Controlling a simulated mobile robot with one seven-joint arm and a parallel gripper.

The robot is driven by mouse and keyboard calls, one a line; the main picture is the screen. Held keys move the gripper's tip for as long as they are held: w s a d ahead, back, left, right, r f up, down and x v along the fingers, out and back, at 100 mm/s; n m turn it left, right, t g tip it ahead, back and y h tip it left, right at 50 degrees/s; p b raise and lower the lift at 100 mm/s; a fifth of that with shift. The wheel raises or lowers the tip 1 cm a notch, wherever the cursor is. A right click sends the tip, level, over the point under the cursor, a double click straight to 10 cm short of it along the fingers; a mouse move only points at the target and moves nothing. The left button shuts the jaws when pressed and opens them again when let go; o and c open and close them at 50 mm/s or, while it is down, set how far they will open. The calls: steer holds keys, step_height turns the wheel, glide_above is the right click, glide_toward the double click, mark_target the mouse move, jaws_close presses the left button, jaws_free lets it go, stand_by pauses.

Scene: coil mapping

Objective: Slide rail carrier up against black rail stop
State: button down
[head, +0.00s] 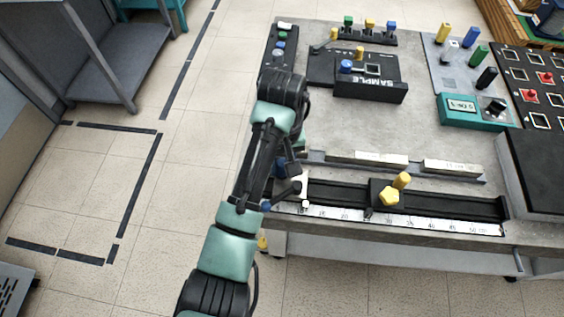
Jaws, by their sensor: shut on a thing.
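A black rail (452,205) with a white ruled scale runs along the front edge of the table. A black block with a yellow knob (388,195) sits on the rail near its middle; it looks like the black rail stop. My gripper (296,190) is low at the rail's left end, shut on a small pale piece (304,184) that appears to be the rail carrier. My arm and wrist hide most of the hold. A stretch of bare rail lies between my gripper and the black block.
Behind the rail, two pale bars (381,159) lie in a grey holder. Further back are a black SAMPLE box (370,86), a teal meter (472,111) and several coloured plugs. A dark box (535,170) stands by the rail's right end. Floor is open at left.

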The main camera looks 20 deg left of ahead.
steer(key=shift+w+d+r+p, duration=0.1)
steer(key=shift+d+r+p, duration=0.05)
steer(key=shift+d+p, duration=0.2)
steer(key=w+d+p, duration=0.1)
steer(key=d, duration=0.3)
steer(key=w+d+p, duration=0.1)
steer(key=d, duration=0.3)
steer(key=w+d+p, duration=0.1)
steer(key=d, duration=0.4)
steer(key=shift+w, duration=0.4)
steer(key=shift+a, duration=0.1)
steer(key=c, duration=0.6)
jaws_free()
step_height(320, 180, up, 13)
steer(key=p, duration=0.5)
